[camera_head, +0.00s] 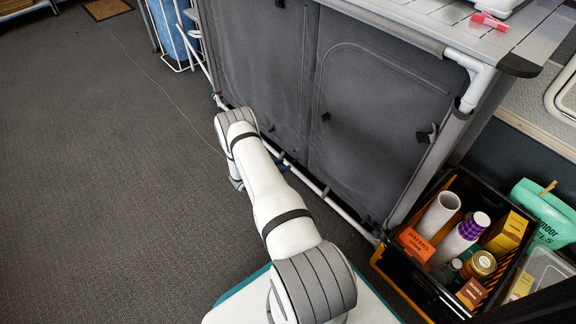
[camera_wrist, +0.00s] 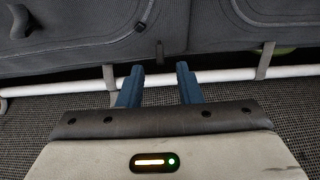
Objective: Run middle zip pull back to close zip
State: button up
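The grey fabric cupboard has a left panel (camera_head: 262,55) and a right panel (camera_head: 372,110) with a curved zip seam. In the wrist view, a small dark zip pull tab (camera_wrist: 159,50) hangs at the seam between two panels, just beyond my fingertips and in line with the gap. My gripper (camera_wrist: 160,70) is open, its two blue fingers apart with nothing between them. In the wrist view a larger dark pull (camera_wrist: 20,21) shows at far left. In the head view a dark pull (camera_head: 326,116) sits on the right panel; my arm mostly hides the gripper there.
A white frame tube (camera_wrist: 222,74) runs along the cupboard's bottom, just past my fingers. A black crate (camera_head: 438,288) of groceries stands at the cupboard's right end. Another dark pull (camera_head: 424,136) is near the right edge. Carpet (camera_head: 100,170) at left is clear.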

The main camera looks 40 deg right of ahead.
aim_at(293, 162)
jog(key=b+x, duration=0.1)
jog(key=x, duration=0.3)
jog(key=shift+d+f, duration=0.15)
jog(key=shift+d, duration=0.05)
jog(key=shift+c, duration=0.3)
grip_shut()
